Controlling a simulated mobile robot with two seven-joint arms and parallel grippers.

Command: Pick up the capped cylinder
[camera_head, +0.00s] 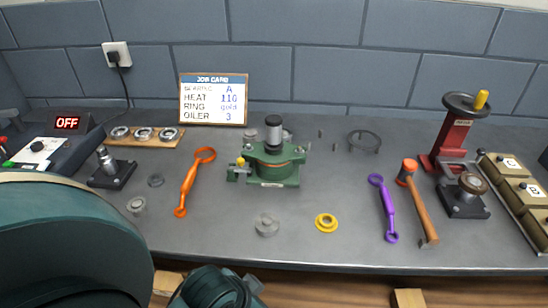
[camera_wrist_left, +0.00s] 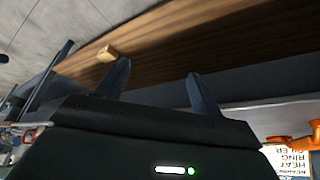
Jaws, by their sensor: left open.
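The capped cylinder (camera_head: 273,132) is grey with a black cap. It stands upright in the green casing (camera_head: 278,181) near the middle of the bench in the head view. Its lower end is hidden inside the casing. My left gripper (camera_wrist_left: 158,68) shows in the left wrist view with its two fingers apart and nothing between them. It is well away from the cylinder, which is not seen in that view. My right gripper is in neither view.
An orange wrench (camera_head: 188,186) lies left of the casing. A yellow flanged ring (camera_head: 326,222) and a grey ring part (camera_head: 266,225) lie in front. A purple wrench (camera_head: 384,208), a hammer (camera_head: 420,205) and a red press (camera_head: 455,138) stand or lie to the right. A job card (camera_head: 213,99) stands behind.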

